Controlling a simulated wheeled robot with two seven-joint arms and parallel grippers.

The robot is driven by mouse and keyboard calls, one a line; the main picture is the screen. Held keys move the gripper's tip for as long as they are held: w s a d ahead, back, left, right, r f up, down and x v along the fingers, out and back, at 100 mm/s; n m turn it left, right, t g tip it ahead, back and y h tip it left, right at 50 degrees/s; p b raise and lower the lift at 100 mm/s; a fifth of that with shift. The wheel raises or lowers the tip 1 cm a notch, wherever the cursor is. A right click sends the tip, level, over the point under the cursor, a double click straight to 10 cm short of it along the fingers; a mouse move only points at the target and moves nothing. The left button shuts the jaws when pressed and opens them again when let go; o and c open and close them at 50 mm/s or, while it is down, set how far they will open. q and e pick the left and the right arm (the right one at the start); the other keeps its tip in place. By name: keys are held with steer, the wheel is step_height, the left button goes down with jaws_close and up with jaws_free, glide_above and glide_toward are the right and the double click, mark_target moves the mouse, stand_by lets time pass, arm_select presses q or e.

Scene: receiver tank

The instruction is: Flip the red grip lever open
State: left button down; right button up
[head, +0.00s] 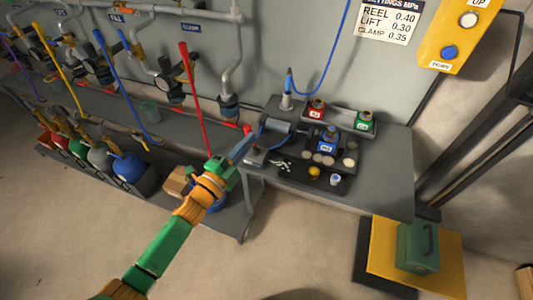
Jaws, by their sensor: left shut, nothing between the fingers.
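A long red lever (194,92) stands upright and slightly tilted below the CLAMP label (191,54), in front of the grey pipes. A smaller red knob (248,129) sits at the left end of the bench, beside a grey cylinder. I cannot tell for sure which of these red parts is the grip lever. My left gripper (241,148) is shut and empty, at the bench's left end, just below the red knob and to the right of the long lever's lower end. I cannot tell whether it touches the knob. My right gripper is not in view.
Blue (118,80) and yellow (62,66) levers stand farther left. The grey bench (385,180) holds red, green and blue fittings and a dark tray. Colored bottles stand in a low rack at left. A green case (418,246) rests on a yellow platform. The front floor is clear.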

arm_select(q)
steer(key=shift+w+a+f+n, duration=0.15)
steer(key=shift+a+n, duration=0.3)
steer(key=shift+n, duration=0.25)
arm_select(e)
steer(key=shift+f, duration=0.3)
arm_select(q)
steer(key=shift+a+t, duration=0.1)
steer(key=shift+t, duration=0.2)
